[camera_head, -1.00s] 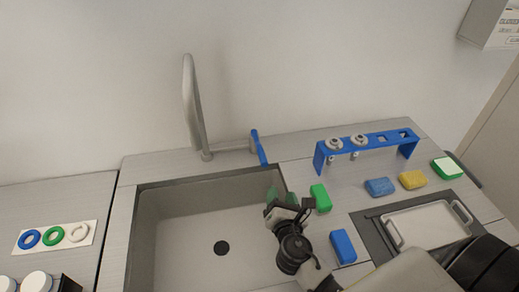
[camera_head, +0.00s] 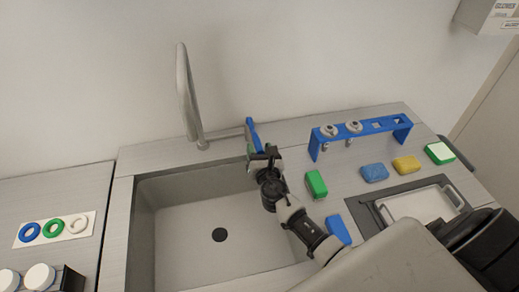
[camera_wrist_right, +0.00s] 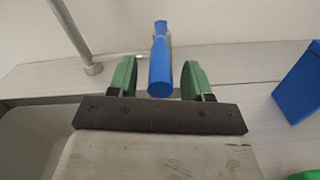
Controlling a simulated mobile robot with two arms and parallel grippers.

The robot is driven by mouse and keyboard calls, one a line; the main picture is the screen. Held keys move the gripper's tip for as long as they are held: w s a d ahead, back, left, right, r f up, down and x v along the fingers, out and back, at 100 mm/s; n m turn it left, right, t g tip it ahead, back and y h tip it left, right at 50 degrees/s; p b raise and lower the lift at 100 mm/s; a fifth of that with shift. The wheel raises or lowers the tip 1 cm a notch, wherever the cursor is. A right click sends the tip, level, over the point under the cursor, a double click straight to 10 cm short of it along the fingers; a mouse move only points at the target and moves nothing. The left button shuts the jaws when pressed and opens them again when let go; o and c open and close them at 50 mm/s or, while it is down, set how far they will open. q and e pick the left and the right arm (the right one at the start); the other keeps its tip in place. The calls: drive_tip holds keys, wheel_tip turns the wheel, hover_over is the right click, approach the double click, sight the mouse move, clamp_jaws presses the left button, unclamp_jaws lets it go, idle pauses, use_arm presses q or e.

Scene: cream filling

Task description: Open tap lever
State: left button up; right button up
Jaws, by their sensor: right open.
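The blue tap lever (camera_head: 253,134) stands at the back edge of the sink, to the right of the grey curved faucet (camera_head: 187,95). My right gripper (camera_head: 263,153) is at the lever's near end in the head view. In the right wrist view the lever (camera_wrist_right: 160,65) lies between the two green fingertips of my right gripper (camera_wrist_right: 160,78), with a gap on each side. The fingers are open. The faucet's base also shows at the upper left of the wrist view (camera_wrist_right: 92,68). My left gripper is not in view.
The sink basin (camera_head: 180,245) lies below and left of my right arm. A blue rack (camera_head: 365,129), a green block (camera_head: 316,183), a blue block (camera_head: 338,229), blue and yellow sponges and a white tray (camera_head: 422,205) stand to the right. Coloured rings lie far left.

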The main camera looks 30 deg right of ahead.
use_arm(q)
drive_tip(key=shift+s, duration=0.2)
use_arm(e)
drive_tip(key=shift+c, duration=0.3)
clamp_jaws()
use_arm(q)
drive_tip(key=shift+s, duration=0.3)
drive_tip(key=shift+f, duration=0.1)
use_arm(e)
drive_tip(key=shift+d, duration=0.1)
use_arm(q)
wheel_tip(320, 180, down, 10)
drive_tip(key=b, duration=1)
use_arm(e)
drive_tip(key=shift+d+f+n+y, duration=0.1)
drive_tip(key=shift+d+n+y, duration=1.4)
drive_tip(key=shift+d+y, duration=0.65)
drive_tip(key=shift+d+n+y, duration=1.5)
drive_tip(key=shift+d+y, duration=0.2)
drive_tip(key=shift+y, duration=0.75)
